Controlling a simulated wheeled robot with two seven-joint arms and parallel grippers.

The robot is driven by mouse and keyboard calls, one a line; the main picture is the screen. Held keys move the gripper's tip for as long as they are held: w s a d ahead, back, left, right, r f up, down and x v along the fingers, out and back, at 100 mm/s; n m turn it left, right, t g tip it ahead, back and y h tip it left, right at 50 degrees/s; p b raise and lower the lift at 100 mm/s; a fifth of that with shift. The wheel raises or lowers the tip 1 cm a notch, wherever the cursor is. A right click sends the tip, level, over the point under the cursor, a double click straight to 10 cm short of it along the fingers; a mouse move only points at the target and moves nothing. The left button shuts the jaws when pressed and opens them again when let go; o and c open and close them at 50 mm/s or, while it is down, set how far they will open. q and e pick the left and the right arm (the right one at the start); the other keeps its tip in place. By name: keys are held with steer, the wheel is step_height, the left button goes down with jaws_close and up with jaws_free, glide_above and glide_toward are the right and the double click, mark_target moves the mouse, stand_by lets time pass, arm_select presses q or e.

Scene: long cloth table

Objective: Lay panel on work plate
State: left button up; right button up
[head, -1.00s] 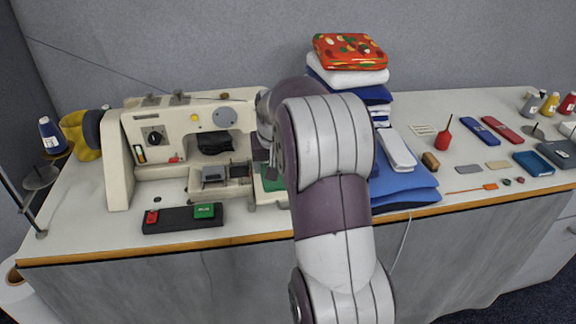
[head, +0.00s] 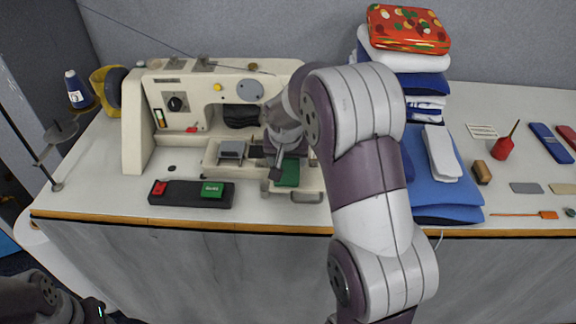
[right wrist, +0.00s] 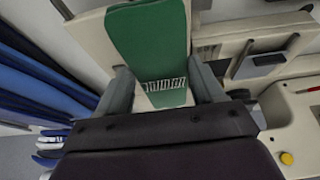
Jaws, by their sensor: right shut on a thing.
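A green panel (head: 287,173) shows under my right gripper (head: 277,165) at the sewing machine's front right. In the right wrist view the panel (right wrist: 150,40) is a long green piece with a white striped mark, between the two grey fingers of my right gripper (right wrist: 163,85), which is shut on it. The cream work plate (head: 307,184) lies around and below the panel at the machine's bed. I cannot tell whether the panel touches it. The forearm hides part of this area. Part of my left arm shows at the bottom left; its gripper is out of view.
The cream sewing machine (head: 137,130) stands left of my right gripper. A black pedal box (head: 185,195) with red and green buttons lies in front. Folded blue cloth (head: 445,190) and a stacked pile (head: 405,60) stand right of my arm. The table's front edge is close.

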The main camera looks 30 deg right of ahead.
step_height(320, 180, down, 2)
steer(key=shift+f, duration=0.35)
steer(key=shift+f+b, duration=0.15)
steer(key=shift+b, duration=0.15)
steer(key=o, duration=1.1)
steer(key=shift+c, duration=0.2)
